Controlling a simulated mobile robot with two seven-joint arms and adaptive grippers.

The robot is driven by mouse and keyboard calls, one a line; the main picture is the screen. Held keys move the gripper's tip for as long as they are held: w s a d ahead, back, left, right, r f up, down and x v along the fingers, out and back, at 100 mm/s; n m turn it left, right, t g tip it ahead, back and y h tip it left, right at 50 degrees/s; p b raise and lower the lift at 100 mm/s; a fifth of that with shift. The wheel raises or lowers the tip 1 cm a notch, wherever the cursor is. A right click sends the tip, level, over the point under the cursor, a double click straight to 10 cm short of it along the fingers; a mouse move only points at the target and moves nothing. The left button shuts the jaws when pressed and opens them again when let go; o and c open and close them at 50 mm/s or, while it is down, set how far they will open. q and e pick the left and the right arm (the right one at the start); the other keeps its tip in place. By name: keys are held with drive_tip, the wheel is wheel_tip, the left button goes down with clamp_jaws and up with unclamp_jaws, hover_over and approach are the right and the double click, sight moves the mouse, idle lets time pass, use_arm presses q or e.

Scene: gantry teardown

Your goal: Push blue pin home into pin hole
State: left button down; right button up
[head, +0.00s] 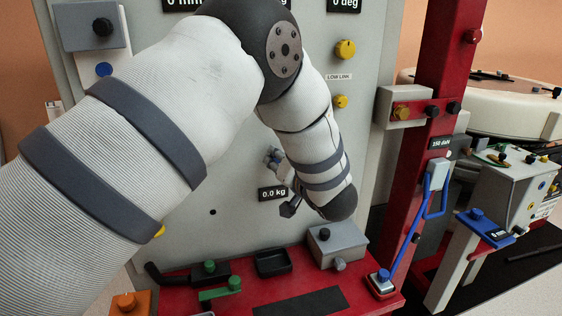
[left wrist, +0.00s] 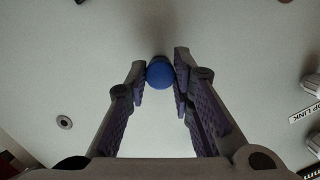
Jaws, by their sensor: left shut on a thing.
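My left gripper (head: 284,183) is in front of the grey upright panel (head: 230,245), mostly hidden behind my own left arm in the head view. In the left wrist view my left gripper (left wrist: 160,72) has its fingertips closed on the round blue pin (left wrist: 160,74). The pin is seen end-on against the panel face. I cannot tell how deep it sits, and its hole is hidden behind it. The head view does not show the held pin clearly. My right gripper is not in view.
A small ringed hole (left wrist: 64,122) shows in the panel. A red post (head: 436,120) with a blue lever (head: 434,200) stands right.

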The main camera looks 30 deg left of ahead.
use_arm(q)
drive_tip(key=shift+w+a, duration=0.25)
drive_tip(key=shift+a, duration=0.05)
drive_tip(key=shift+a, duration=0.1)
drive_tip(key=shift+w+a, duration=0.4)
drive_tip(key=c, duration=1.3)
unclamp_jaws()
